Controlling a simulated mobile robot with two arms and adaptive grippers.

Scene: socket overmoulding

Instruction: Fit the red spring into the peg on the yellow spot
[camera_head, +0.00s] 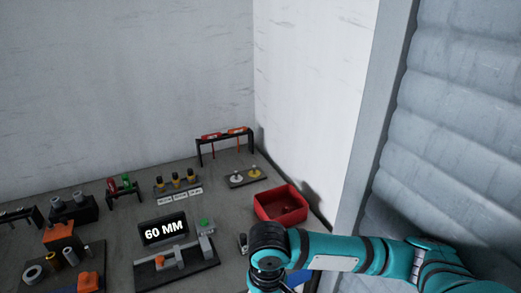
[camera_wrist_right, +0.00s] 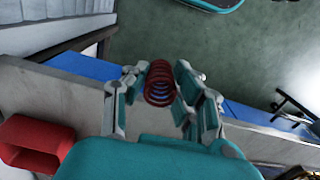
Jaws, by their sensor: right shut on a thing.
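The red spring (camera_wrist_right: 159,84) is a coil held between the fingers of my right gripper (camera_wrist_right: 158,95) in the right wrist view. The gripper is shut on it, clear of the bench top as far as I can tell. In the head view my teal right arm enters from the right, and its gripper and the spring are not visible. A dark plate (camera_head: 234,185) with two small pegs stands towards the back right of the bench. One peg has a yellowish base (camera_head: 254,174), the other a paler one (camera_head: 236,178). My left gripper is not in view.
A red bin (camera_head: 281,213) stands between the plate and my right arm; a red container (camera_wrist_right: 28,150) shows in the wrist view. A "60 MM" display (camera_head: 164,230) stands front centre. A dark rack (camera_head: 223,135) with red and orange items stands behind the plate. A wall borders the right.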

